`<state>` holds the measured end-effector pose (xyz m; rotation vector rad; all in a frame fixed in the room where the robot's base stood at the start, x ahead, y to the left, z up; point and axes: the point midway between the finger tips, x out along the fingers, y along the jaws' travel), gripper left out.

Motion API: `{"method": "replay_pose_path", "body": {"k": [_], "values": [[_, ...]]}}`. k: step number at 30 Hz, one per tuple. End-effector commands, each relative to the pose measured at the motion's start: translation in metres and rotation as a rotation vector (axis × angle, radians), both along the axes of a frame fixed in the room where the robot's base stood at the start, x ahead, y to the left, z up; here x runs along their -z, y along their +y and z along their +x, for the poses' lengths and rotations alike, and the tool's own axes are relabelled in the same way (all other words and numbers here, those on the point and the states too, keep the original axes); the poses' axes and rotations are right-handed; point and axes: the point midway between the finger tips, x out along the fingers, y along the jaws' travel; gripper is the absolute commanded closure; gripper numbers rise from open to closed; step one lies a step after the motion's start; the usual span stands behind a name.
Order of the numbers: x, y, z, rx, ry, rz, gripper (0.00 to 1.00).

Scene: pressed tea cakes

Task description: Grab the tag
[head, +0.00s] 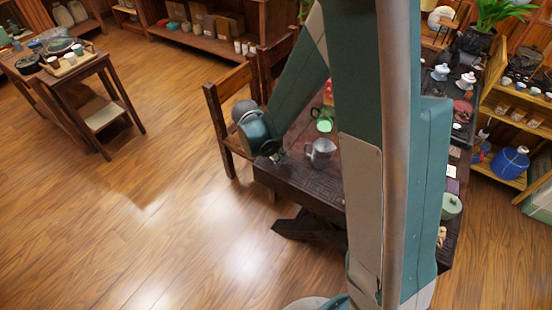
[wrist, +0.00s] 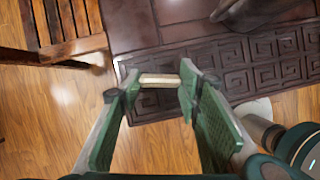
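The tag (wrist: 160,80) is a small, pale, flat bar near the edge of the dark carved table (wrist: 270,70) in the wrist view. My gripper (wrist: 158,83) is over that edge, with its green-padded fingers apart, one at each side of the tag. The right fingertip looks very close to the tag; a thin gap seems to show at the left. I cannot tell whether either finger touches it. In the head view my gripper (head: 278,158) is small at the table's near left corner, and I cannot make out the tag there.
A grey metal pitcher (head: 320,152) stands on the table close to my gripper, with a green cup (head: 324,125) behind it. A wooden chair (head: 228,115) stands at the table's left.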

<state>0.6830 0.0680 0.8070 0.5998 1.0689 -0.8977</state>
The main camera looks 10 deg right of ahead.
Motion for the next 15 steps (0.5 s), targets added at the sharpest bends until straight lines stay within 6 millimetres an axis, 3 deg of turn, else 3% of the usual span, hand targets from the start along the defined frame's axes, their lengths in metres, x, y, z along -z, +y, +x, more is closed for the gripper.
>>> {"method": "replay_pose_path", "body": {"k": [15], "values": [[-0.0052, 0.0000, 0.0002, 0.000, 0.000, 0.000, 0.70]]}}
